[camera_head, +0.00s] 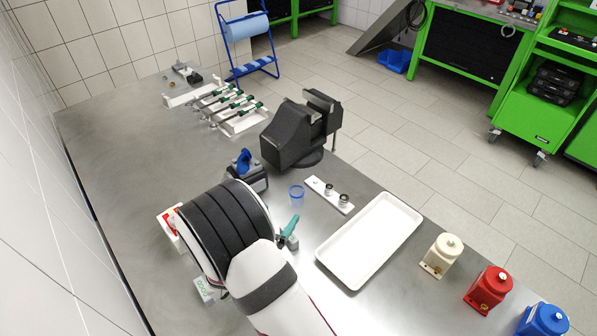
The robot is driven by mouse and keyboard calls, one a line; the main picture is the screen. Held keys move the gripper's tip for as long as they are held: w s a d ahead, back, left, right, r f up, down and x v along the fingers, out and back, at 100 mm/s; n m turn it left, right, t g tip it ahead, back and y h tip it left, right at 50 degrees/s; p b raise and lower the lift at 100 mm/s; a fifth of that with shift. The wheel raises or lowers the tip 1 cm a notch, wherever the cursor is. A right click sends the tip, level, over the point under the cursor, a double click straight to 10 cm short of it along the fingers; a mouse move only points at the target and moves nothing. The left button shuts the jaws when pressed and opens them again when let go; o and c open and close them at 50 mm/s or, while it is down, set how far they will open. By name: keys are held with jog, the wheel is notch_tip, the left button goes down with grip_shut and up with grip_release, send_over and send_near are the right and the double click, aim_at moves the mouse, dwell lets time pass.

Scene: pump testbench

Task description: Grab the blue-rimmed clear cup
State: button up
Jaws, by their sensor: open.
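The clear cup with the blue rim (296,195) stands upright on the grey metal bench. It is small, in the middle of the head view, between the black vise and my arm. Nothing touches it that I can see. My arm's thick white and black links fill the lower left of the view, to the left of and below the cup.
A black vise (298,135) stands behind the cup, and a grey block with a blue top (246,170) is to its left. A teal-handled item (290,228) is just below the cup. A white strip (317,186) and white tray (329,249) lie to its right.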

aim_at(295, 195)
jog(key=x, duration=1.5)
jog(key=shift+w+a+f, duration=0.1)
jog(key=shift+a+f, duration=0.05)
jog(key=shift+f, duration=0.2)
grip_shut()
